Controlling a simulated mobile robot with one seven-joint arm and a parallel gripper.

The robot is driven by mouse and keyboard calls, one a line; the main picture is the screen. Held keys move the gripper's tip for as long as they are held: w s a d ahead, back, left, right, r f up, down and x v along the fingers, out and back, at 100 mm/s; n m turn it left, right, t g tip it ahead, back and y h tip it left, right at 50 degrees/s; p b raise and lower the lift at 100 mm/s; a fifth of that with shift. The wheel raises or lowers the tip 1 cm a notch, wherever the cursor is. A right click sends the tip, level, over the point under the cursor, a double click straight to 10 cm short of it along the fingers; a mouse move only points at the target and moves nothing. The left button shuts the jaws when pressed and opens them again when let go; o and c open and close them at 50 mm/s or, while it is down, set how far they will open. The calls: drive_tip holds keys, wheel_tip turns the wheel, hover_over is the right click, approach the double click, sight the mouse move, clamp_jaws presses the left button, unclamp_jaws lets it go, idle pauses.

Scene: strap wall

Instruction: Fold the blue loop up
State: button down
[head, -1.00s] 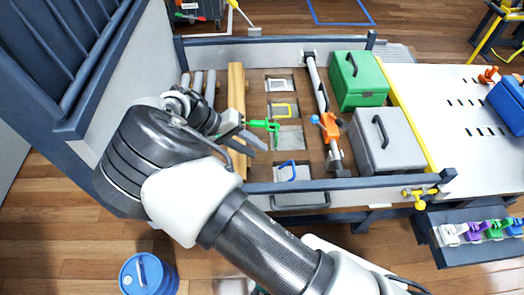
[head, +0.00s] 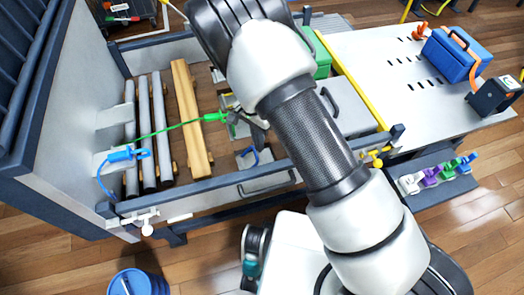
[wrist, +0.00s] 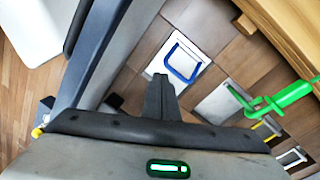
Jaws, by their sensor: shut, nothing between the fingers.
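The blue loop (wrist: 187,62) is a small U-shaped handle on a pale square plate (wrist: 168,38) in the wooden bed floor. It also shows in the head view (head: 248,156), partly covered by my gripper. It appears to lie low against its plate; its exact tilt is hard to tell. My gripper (wrist: 160,78) is shut and empty, with its fingertips just short of the loop and apart from it in the wrist view. In the head view my gripper (head: 258,132) is dark and partly hidden by my arm.
A green hook (wrist: 290,95) on a green strap (head: 170,130) lies close by. A yellow loop (wrist: 265,128) sits on another plate. The bed's front rail (head: 225,186) runs nearby.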

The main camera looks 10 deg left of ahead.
drive_tip(key=w+d+m+y, duration=0.2)
drive_tip(key=w+d+m, duration=0.1)
drive_tip(key=d+m, duration=0.25)
drive_tip(key=shift+m+t, duration=0.25)
drive_tip(key=shift+t, duration=0.05)
drive_tip(key=f, duration=0.3)
drive_tip(key=f+b, duration=0.1)
drive_tip(key=f, duration=0.2)
drive_tip(key=a+f+b, duration=0.1)
drive_tip(key=f, duration=0.2)
drive_tip(key=shift+s+f, duration=0.25)
drive_tip(key=shift+f, duration=0.15)
drive_tip(key=shift+s+a+r, duration=0.35)
drive_tip(key=shift+a+r, duration=0.15)
drive_tip(key=shift+a, duration=0.05)
drive_tip(key=shift+s+a+r, duration=0.3)
drive_tip(key=shift+a+r, duration=0.15)
drive_tip(key=shift+a, duration=0.1)
drive_tip(key=shift+s+a+r, duration=0.25)
drive_tip(key=shift+s+a, duration=0.05)
drive_tip(key=shift+a, duration=0.15)
drive_tip(key=shift+r+p, duration=0.1)
drive_tip(key=shift+p, duration=0.2)
